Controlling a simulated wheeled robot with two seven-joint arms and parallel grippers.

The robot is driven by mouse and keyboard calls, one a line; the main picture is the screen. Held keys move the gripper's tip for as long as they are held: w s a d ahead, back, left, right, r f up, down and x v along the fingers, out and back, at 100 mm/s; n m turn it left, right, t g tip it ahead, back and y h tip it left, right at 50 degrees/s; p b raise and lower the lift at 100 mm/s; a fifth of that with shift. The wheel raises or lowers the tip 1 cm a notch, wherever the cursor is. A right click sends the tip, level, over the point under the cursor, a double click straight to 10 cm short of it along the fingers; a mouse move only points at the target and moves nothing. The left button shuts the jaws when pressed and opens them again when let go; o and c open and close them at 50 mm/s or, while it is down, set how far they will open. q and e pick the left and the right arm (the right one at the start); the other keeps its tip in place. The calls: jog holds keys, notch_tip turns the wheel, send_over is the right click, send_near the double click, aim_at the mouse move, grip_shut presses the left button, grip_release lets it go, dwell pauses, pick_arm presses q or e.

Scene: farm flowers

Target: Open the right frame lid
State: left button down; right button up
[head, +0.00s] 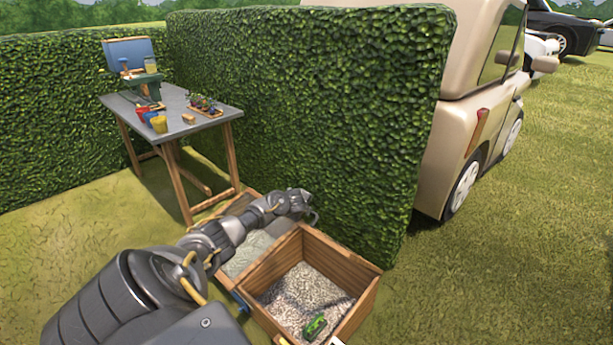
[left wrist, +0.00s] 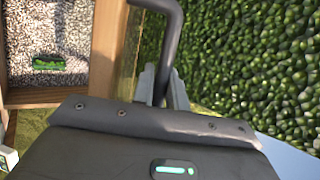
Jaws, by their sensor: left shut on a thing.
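The right frame (head: 262,272) is a wooden box with pale gravel inside, low in the head view. A small green object (head: 315,325) lies on the gravel and also shows in the left wrist view (left wrist: 48,63). My left gripper (head: 312,214) is at the frame's back corner by the hedge. In the left wrist view my left gripper (left wrist: 162,90) is shut on a dark bent handle (left wrist: 172,22), beside a wooden edge (left wrist: 105,42) and a narrow see-through strip. I cannot tell the lid's angle.
The left frame (head: 206,222) adjoins on the left, partly behind my arm. A tall hedge (head: 300,100) stands close behind both frames. A work table (head: 185,112) with pots and a blue box is at back left. A beige car (head: 465,140) is at right. Open grass (head: 500,270) lies right.

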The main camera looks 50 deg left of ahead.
pick_arm(q)
jog(key=shift+w+a+r, duration=0.1)
jog(key=shift+w+r, duration=0.1)
jog(key=shift+w, duration=0.1)
pick_arm(e)
jog(key=shift+s, duration=0.2)
pick_arm(q)
jog(key=c, duration=1.4)
grip_release()
pick_arm(e)
jog(key=shift+w+r, duration=0.1)
jog(key=shift+w, duration=0.05)
pick_arm(q)
jog(key=shift+s, duration=0.1)
